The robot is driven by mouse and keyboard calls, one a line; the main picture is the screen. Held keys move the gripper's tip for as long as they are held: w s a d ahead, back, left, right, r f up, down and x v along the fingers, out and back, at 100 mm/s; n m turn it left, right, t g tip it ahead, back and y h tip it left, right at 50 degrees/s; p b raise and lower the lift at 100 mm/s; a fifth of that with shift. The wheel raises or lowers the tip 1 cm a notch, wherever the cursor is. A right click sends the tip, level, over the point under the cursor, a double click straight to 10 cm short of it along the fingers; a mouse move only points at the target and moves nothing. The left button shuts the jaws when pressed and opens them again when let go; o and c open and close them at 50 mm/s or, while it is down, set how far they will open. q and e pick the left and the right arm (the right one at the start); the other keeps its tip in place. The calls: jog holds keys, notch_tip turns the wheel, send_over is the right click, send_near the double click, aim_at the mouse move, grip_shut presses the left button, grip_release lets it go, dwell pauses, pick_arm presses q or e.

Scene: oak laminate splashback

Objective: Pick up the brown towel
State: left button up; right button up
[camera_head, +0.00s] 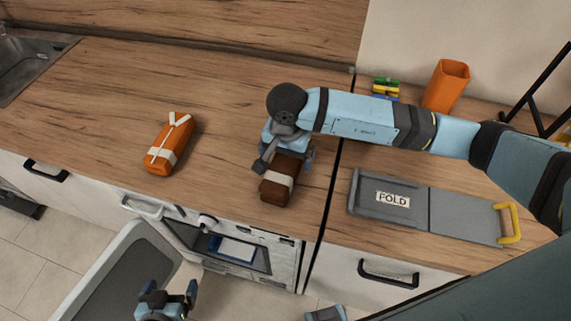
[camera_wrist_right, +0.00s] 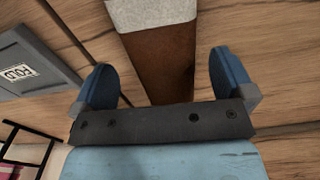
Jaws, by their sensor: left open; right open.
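The brown towel (camera_head: 276,191) is a rolled bundle with a pale band around it, lying on the wooden counter left of the seam. It also shows in the right wrist view (camera_wrist_right: 160,62), running between the fingers. My right gripper (camera_head: 285,150) is over the towel's far end, pointing down. In the right wrist view my right gripper (camera_wrist_right: 165,82) is open, with one blue finger on each side of the towel and gaps showing. My left gripper (camera_head: 168,300) is open and empty, low at the bottom left, in front of the counter.
An orange rolled towel (camera_head: 171,145) with white bands lies to the left. A grey folding board (camera_head: 449,211) marked FOLD lies to the right. An orange container (camera_head: 447,86) stands behind my right arm. A sink (camera_head: 28,58) is at the far left.

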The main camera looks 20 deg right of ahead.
aim_at(285, 167)
jog(key=shift+w+a+f+p, duration=0.1)
jog(key=shift+f+p, duration=0.25)
jog(key=shift+f, duration=1.05)
jog(key=shift+w+f+p, duration=0.1)
jog(key=shift+f+p, duration=0.25)
jog(key=shift+f, duration=1)
jog(key=c, duration=1.1)
jog(key=shift+r, duration=0.15)
